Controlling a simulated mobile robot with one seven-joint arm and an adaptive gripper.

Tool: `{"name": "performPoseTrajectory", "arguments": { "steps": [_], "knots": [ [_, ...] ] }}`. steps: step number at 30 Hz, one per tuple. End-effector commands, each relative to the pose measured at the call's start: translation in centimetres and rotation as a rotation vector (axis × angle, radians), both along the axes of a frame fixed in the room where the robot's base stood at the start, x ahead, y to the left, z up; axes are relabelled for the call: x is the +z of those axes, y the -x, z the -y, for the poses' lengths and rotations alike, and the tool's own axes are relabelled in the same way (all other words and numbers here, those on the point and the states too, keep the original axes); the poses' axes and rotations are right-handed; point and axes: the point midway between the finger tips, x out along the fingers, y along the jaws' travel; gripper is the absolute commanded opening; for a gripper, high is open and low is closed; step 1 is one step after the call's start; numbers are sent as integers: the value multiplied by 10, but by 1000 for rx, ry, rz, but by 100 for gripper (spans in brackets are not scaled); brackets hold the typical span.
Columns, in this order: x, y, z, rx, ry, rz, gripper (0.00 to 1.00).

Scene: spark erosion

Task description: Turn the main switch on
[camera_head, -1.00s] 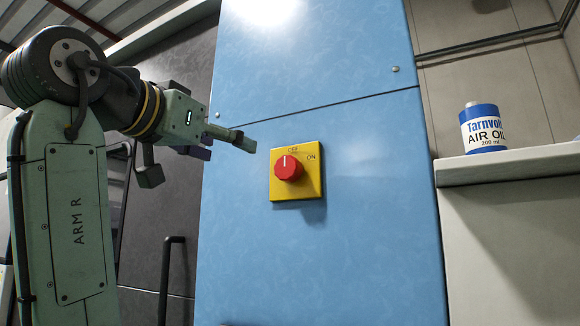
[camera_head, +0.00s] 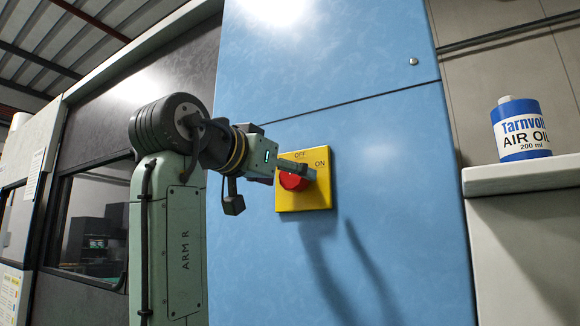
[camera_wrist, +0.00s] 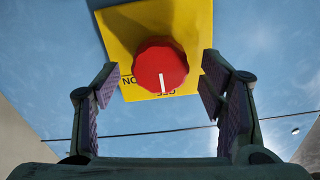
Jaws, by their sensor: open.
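The main switch is a red knob (camera_head: 291,183) on a yellow plate (camera_head: 319,198) marked OFF and ON, fixed to a blue cabinet panel. My gripper (camera_head: 300,172) is in front of the plate, one finger partly covering the knob. In the wrist view the knob (camera_wrist: 160,66) lies between the two open fingers of my gripper (camera_wrist: 159,82), with a visible gap on each side. The plate (camera_wrist: 115,27) appears upside down there. The knob's white mark points toward OFF.
The blue cabinet (camera_head: 400,230) is flat around the switch. A Tarnvolt air oil bottle (camera_head: 521,130) stands on a pale ledge (camera_head: 525,173) at the right. A dark machine front with a window (camera_head: 95,225) is at the left.

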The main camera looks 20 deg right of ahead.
Motion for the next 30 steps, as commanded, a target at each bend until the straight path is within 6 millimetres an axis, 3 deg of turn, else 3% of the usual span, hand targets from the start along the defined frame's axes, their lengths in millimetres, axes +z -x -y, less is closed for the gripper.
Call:
{"name": "performPoseTrajectory", "arguments": {
  "steps": [5,14,30],
  "knots": [
    [0,-9,11,1,-1,-1,64],
    [0,-10,13,1,0,0,64],
    [0,-10,12,1,0,0,28]
  ]
}}
